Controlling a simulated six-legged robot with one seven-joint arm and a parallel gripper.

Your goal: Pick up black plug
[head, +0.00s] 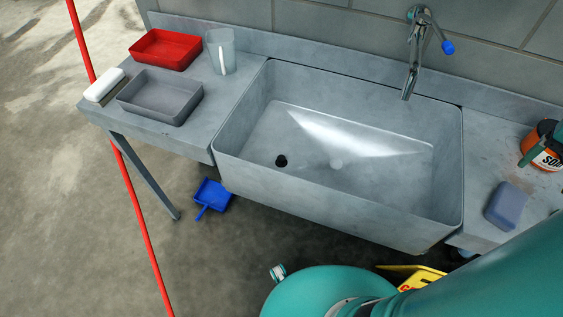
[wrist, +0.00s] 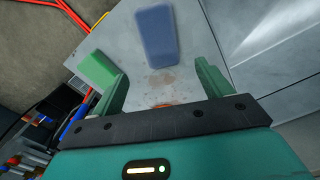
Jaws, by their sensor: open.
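The small black plug (head: 281,160) rests on the sink floor, left of the middle, in the head view. The grey metal sink (head: 340,212) is wide and looks empty apart from the plug. A pale round spot, perhaps the drain, shows to the right of the plug. My gripper (wrist: 163,86) shows in the wrist view with its two green fingers wide apart and nothing held between them. It is over the right-hand counter, away from the plug. The plug is not visible in the wrist view.
A blue-grey sponge (head: 507,206) and an orange container (head: 545,148) are on the right counter. The tap (head: 412,60) overhangs the sink's back. Red (head: 166,49) and grey (head: 160,96) trays, a clear cup (head: 221,52) and a white-topped brush (head: 104,86) occupy the left counter.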

